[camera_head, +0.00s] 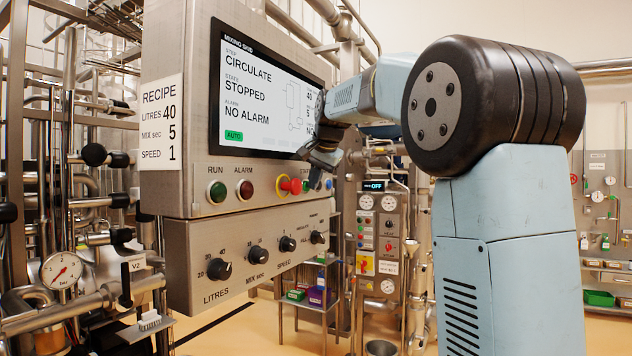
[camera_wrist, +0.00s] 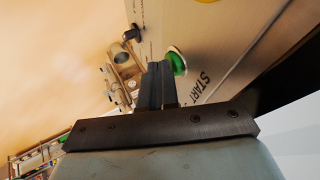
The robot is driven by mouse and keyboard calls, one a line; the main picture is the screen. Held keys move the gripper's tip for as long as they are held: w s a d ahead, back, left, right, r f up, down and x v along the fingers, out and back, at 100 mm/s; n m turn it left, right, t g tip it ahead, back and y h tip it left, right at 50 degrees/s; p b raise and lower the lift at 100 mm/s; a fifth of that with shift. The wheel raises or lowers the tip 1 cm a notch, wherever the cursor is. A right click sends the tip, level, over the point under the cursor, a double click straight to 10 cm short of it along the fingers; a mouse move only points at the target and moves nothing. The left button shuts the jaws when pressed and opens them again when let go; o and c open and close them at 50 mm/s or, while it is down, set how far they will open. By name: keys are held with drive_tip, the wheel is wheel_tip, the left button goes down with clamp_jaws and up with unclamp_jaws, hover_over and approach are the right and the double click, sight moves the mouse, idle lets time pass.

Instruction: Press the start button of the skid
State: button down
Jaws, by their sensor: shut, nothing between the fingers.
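The skid's control panel (camera_head: 190,100) stands at the left in the head view. Its screen (camera_head: 262,90) reads CIRCULATE, STOPPED, NO ALARM and AUTO. The green start button (camera_wrist: 176,62), labelled START, shows in the wrist view, partly covered by my fingers; in the head view my gripper largely hides that spot. My gripper (camera_head: 315,178) is shut and empty at the panel's right part. In the wrist view its fingertips (camera_wrist: 158,66) are right beside the button, overlapping its left edge in the picture. I cannot tell whether they touch it.
A yellow-ringed red button (camera_head: 283,186) and a plain red button (camera_head: 295,187) sit left of my gripper. RUN (camera_head: 217,191) and ALARM (camera_head: 246,189) lamps are farther left. Dark knobs (camera_head: 256,255) line the lower box. Pipes and a gauge (camera_head: 62,270) stand at the left.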

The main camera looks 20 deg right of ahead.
drive_tip(key=shift+w+a, duration=0.5)
drive_tip(key=shift+a, duration=0.1)
drive_tip(key=s+d+r, duration=0.4)
drive_tip(key=s+r, duration=0.4)
drive_tip(key=s, duration=0.1)
idle(1.0)
drive_tip(key=s+a+f+n+g, duration=0.1)
drive_tip(key=s+a+f+n, duration=0.2)
drive_tip(key=s+f, duration=2.8)
drive_tip(key=f+n, duration=0.1)
drive_tip(key=n, duration=0.3)
drive_tip(key=shift+s+f+n+g+h, duration=0.25)
drive_tip(key=shift+f+n+g+h, duration=0.15)
